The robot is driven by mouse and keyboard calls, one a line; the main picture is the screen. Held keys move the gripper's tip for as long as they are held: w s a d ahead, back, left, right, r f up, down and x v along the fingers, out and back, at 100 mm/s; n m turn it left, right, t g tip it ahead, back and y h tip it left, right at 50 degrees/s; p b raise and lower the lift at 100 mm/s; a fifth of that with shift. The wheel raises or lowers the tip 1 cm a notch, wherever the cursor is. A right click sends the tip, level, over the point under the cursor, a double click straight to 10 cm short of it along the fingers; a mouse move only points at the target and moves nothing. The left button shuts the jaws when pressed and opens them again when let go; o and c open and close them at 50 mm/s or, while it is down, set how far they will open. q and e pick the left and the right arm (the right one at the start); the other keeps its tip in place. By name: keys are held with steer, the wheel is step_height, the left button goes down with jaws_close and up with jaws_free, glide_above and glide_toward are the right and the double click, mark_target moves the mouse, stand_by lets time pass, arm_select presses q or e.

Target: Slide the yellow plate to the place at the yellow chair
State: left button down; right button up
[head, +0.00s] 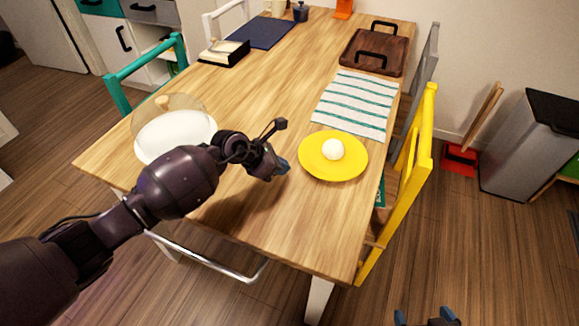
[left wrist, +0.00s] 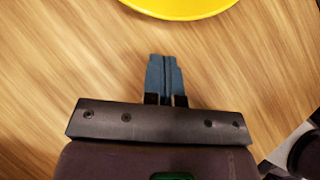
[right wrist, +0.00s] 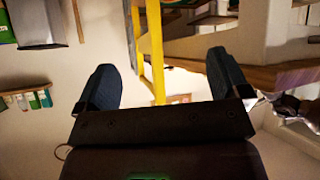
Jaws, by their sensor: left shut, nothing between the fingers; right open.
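The yellow plate (head: 318,171) lies on the wooden table near its right edge, with a white round thing (head: 333,149) on it. The yellow chair (head: 409,190) stands at the right side of the table, just right of the plate. My left gripper (head: 284,168) is shut and empty, low over the table just left of the plate and apart from it. In the left wrist view its closed fingers (left wrist: 164,78) point towards the plate's rim (left wrist: 185,10). My right gripper (head: 426,316) is open and empty, off the table at the lower right; it also shows in the right wrist view (right wrist: 165,85).
A striped cloth (head: 355,104) lies just behind the plate, and a dark wooden tray (head: 374,52) behind that. A white plate under a clear dome (head: 175,135) is at the left. The table's middle is clear.

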arm_select(q)
steer(key=p+v, duration=0.2)
steer(key=v, duration=0.7)
steer(key=shift+r, duration=0.1)
steer(key=shift+s+a+r, duration=0.2)
steer(key=shift+a+r, duration=0.05)
steer(key=shift+a, duration=0.1)
